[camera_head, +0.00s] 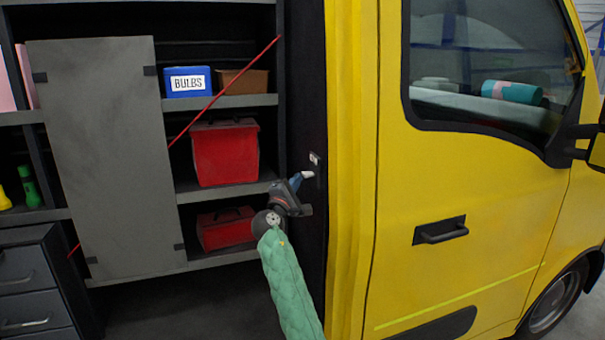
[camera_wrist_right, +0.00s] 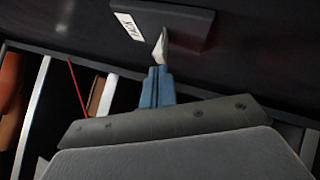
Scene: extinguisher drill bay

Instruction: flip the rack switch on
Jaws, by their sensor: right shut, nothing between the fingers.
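The rack switch is on the dark post beside the yellow van door. In the right wrist view its dark housing (camera_wrist_right: 188,24) has a pale lever (camera_wrist_right: 161,47) sticking out from it, and a small white label (camera_wrist_right: 128,25) with dark lettering is beside it. In the head view the pale lever (camera_head: 307,174) shows below the label (camera_head: 314,158). My right gripper (camera_head: 297,180) is shut and empty, its blue fingers (camera_wrist_right: 158,72) at the lever's end. They look touching or very close; I cannot tell which. My left gripper is not in view.
Left of the post are shelves with a red toolbox (camera_head: 225,153), another red box (camera_head: 226,229), a blue bulbs box (camera_head: 188,82) and a brown bin (camera_head: 242,82). A thin red rod (camera_head: 225,90) slants across them. A grey panel (camera_head: 105,150) covers part. The yellow door (camera_head: 470,190) stands right.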

